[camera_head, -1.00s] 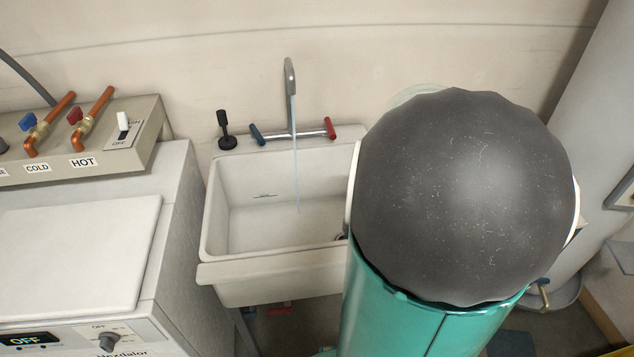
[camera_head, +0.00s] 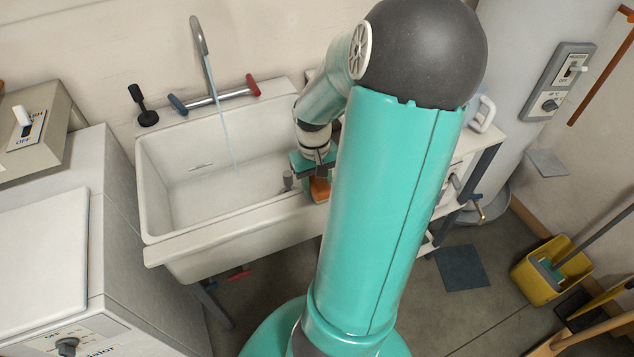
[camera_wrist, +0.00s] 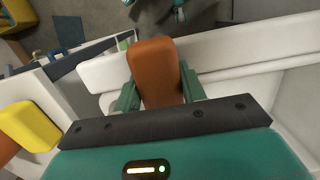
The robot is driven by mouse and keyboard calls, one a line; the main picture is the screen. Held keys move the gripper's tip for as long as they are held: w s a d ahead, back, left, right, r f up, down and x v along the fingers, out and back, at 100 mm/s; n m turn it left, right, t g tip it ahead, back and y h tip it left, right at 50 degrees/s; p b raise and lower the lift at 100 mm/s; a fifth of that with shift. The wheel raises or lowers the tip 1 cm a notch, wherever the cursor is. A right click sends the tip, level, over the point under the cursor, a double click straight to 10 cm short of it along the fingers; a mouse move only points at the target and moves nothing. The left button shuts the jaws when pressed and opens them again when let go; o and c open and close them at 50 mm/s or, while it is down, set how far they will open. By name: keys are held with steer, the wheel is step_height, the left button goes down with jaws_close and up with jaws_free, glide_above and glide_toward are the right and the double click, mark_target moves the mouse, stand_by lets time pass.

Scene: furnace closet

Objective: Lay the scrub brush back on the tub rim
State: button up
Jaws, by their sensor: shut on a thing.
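My gripper (camera_head: 316,172) is shut on the scrub brush, an orange-brown block (camera_head: 320,189) at the right end of the tub's front side. In the wrist view, the brush (camera_wrist: 157,72) sits between the two green fingers of my gripper (camera_wrist: 160,90). The tub rim (camera_head: 225,232) is a thick white edge. In the wrist view, the rim (camera_wrist: 235,42) passes behind the brush. I cannot tell whether the brush touches it. My arm hides the right end of the tub.
Water runs from the tall faucet (camera_head: 199,40) into the tub. A black plunger-like object (camera_head: 143,108) stands at the back left corner. A white machine (camera_head: 40,240) is at the left. A yellow bucket (camera_head: 548,268) stands on the floor at right. A yellow block (camera_wrist: 30,125) is left in the wrist view.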

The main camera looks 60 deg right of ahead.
steer(key=shift+f, duration=0.15)
steer(key=o, duration=0.9)
steer(key=shift+o, duration=0.2)
step_height(320, 180, up, 12)
steer(key=w, duration=0.1)
steer(key=shift+d, duration=0.4)
steer(key=shift+w, duration=0.15)
